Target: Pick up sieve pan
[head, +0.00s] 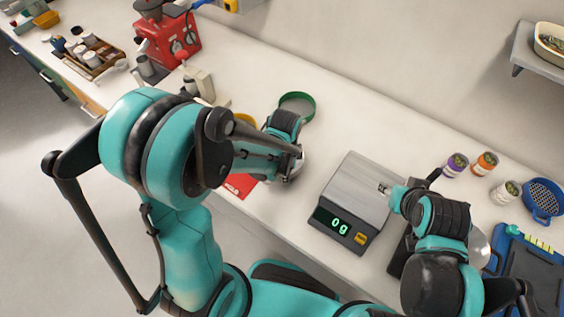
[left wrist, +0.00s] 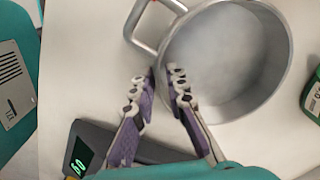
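A scale (head: 349,188) reading 0 g stands right of my left gripper. A green-rimmed round item (head: 297,105) lies behind. A red grinder (head: 170,38) stands at the back left. Small jars (head: 484,163) and a blue strainer (head: 543,198) are at the right.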

